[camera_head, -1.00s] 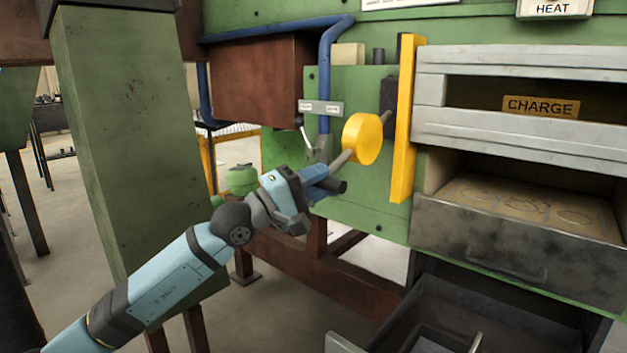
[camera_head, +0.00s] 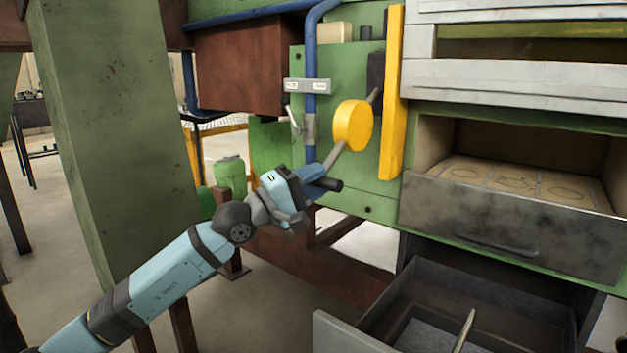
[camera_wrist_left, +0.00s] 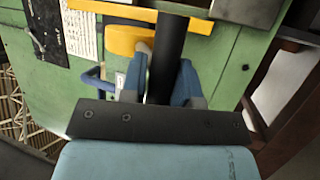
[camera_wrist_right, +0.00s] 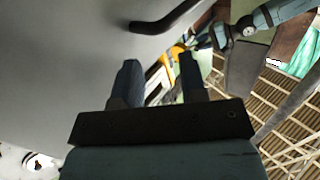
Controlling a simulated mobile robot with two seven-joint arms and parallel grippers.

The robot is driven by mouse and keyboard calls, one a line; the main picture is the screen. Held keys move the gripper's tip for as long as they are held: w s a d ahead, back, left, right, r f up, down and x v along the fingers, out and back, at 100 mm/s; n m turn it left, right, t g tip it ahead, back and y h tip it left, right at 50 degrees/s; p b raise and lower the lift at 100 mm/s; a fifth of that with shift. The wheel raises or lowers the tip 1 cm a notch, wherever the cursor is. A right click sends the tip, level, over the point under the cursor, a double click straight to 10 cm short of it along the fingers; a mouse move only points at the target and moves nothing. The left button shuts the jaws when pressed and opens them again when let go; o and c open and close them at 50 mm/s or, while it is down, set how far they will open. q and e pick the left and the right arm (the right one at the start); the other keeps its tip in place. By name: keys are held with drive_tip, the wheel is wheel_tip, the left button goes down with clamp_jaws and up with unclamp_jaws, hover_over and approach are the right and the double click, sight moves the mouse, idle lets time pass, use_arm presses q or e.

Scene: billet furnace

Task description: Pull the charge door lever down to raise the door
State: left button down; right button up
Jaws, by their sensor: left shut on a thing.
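The charge door lever is a grey bar (camera_head: 336,154) running down and left from a yellow disc (camera_head: 353,125) to a black grip (camera_head: 333,184). My left gripper (camera_head: 312,182) is shut around this grip, whose end sticks out to the right. In the left wrist view the black grip (camera_wrist_left: 169,50) lies between the fingers (camera_wrist_left: 160,80). My right gripper (camera_wrist_right: 157,68) is open and empty in the right wrist view. It is not in the head view.
A green column (camera_head: 120,140) stands close to my left arm. A yellow upright bar (camera_head: 392,95) is between the disc and the door. A dark open drawer (camera_head: 400,290) juts out below. A grey surface with a dark handle (camera_wrist_right: 172,18) is near my right gripper.

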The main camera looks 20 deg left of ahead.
use_arm(q)
drive_tip(key=c, duration=1.1)
unclamp_jaws()
drive_tip(key=shift+w+d+f, duration=0.1)
drive_tip(key=shift+w+f, duration=0.05)
drive_tip(key=shift+f, duration=0.15)
drive_tip(key=shift+o, duration=0.8)
drive_tip(key=shift+w+f, duration=0.1)
drive_tip(key=shift+w, duration=0.05)
use_arm(e)
drive_tip(key=shift+w+f, duration=0.1)
use_arm(q)
drive_tip(key=shift+s, duration=0.25)
drive_tip(key=p+v, duration=0.1)
drive_tip(key=v, duration=1.2)
use_arm(e)
drive_tip(key=shift+s+a+f+m, duration=0.1)
drive_tip(key=shift+s+a+m, duration=0.05)
drive_tip(key=shift+s+m, duration=0.2)
use_arm(q)
drive_tip(key=shift+s, duration=0.1)
use_arm(e)
drive_tip(key=shift+w+r, duration=0.15)
drive_tip(key=shift+r, duration=0.05)
